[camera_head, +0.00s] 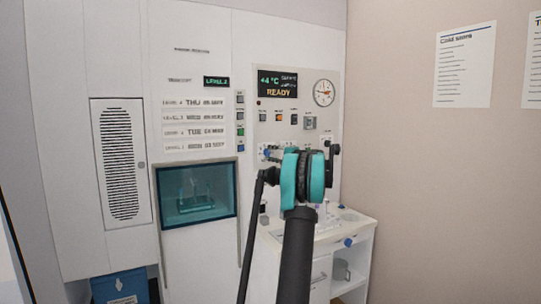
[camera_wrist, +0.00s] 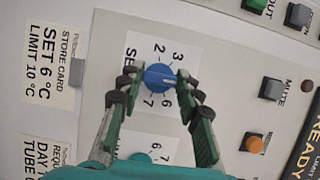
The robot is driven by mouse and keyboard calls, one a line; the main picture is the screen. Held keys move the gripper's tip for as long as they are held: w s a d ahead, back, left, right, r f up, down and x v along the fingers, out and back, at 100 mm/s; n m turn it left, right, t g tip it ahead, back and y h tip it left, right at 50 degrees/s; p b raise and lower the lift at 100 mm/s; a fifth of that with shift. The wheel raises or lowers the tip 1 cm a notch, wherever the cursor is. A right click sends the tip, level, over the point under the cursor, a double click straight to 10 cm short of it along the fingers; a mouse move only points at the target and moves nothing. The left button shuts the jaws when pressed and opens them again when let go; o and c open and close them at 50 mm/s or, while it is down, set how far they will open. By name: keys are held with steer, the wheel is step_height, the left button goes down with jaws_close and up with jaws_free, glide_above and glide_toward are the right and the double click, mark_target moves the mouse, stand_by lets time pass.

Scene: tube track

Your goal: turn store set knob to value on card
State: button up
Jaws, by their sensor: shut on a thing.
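The blue set knob (camera_wrist: 160,76) is in the middle of the wrist view, on a white dial plate with numbers such as 2, 3, 6 and 7 around it. My gripper (camera_wrist: 155,84) is shut on it, one green finger with dark pads on each side. I cannot read the knob's pointer setting surely. The store card (camera_wrist: 48,55), at the left of the wrist view, reads "SET 6 °C, LIMIT 10 °C". In the head view my arm hides the gripper's hold on the knob.
A second numbered dial (camera_wrist: 158,150) sits below the knob, partly hidden by my gripper. A grey mute button (camera_wrist: 271,88) and an orange button (camera_wrist: 251,142) are to the right. In the head view, the display (camera_head: 277,84) reads "+4 °C" and "READY", beside a round gauge (camera_head: 324,93).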

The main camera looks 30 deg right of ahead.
steer(key=m+t, duration=0.1)
steer(key=m, duration=0.2)
steer(key=m+t, duration=0.1)
steer(key=m, duration=0.2)
steer(key=shift+f+m, duration=0.2)
steer(key=shift+m, duration=0.2)
steer(key=m+t+h, duration=0.1)
steer(key=m, duration=0.2)
steer(key=m+t+h, duration=0.1)
steer(key=m, duration=0.2)
steer(key=shift+a+m+t, duration=0.1)
steer(key=shift+m+t, duration=0.3)
steer(key=shift+f, duration=0.1)
steer(key=o, duration=1.2)
steer(key=shift+c, duration=0.2)
steer(key=shift+s, duration=0.15)
steer(key=v, duration=1.1)
steer(key=shift+s, duration=0.4)
steer(key=shift+f, duration=0.1)
